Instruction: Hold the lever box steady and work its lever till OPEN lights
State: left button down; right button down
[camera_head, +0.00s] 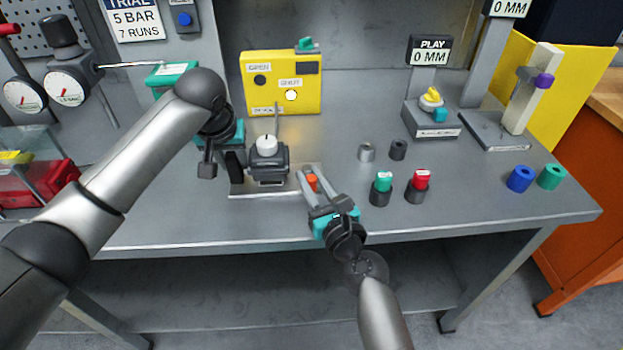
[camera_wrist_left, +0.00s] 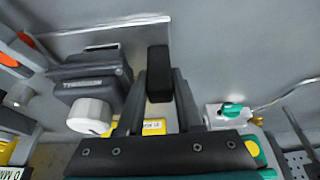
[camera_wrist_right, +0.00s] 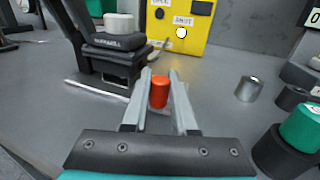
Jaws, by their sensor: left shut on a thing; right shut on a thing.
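The lever box (camera_head: 268,160) is a dark grey unit with a white knob on top, on a grey base plate. It also shows in the left wrist view (camera_wrist_left: 88,78). My left gripper (camera_head: 236,160) is at its left side, shut on a black upright block (camera_wrist_left: 158,72). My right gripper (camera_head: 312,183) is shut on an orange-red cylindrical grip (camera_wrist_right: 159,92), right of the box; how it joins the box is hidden. The yellow panel (camera_head: 265,100) behind has a dark OPEN lamp (camera_head: 260,80) and a white, lit-looking SHUT lamp (camera_head: 291,95).
Right of my right gripper stand a green-topped cylinder (camera_head: 382,187), a red-topped cylinder (camera_head: 418,186) and small grey cylinders. A PLAY gauge stand (camera_head: 430,120) is further back. Gauges (camera_head: 70,85) and a red bin (camera_head: 50,185) are at left. The bench front edge is close.

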dwell(0.4)
jog(key=shift+w+d+f+n+g+y, duration=0.1)
jog(key=shift+d+n+g+y, duration=0.4)
jog(key=shift+n+y, duration=0.4)
jog(key=shift+w+d+n+g+y, duration=0.1)
jog(key=shift+d+n+g+y, duration=0.2)
jog(key=shift+n+g+y, duration=0.6)
jog(key=shift+w+d+f+n+g+y, duration=0.1)
jog(key=shift+d+n+g+y, duration=0.3)
jog(key=shift+y, duration=0.8)
jog(key=c, duration=1)
grip_release()
jog(key=shift+r, duration=0.1)
jog(key=v, duration=1.2)
jog(key=shift+s, duration=0.1)
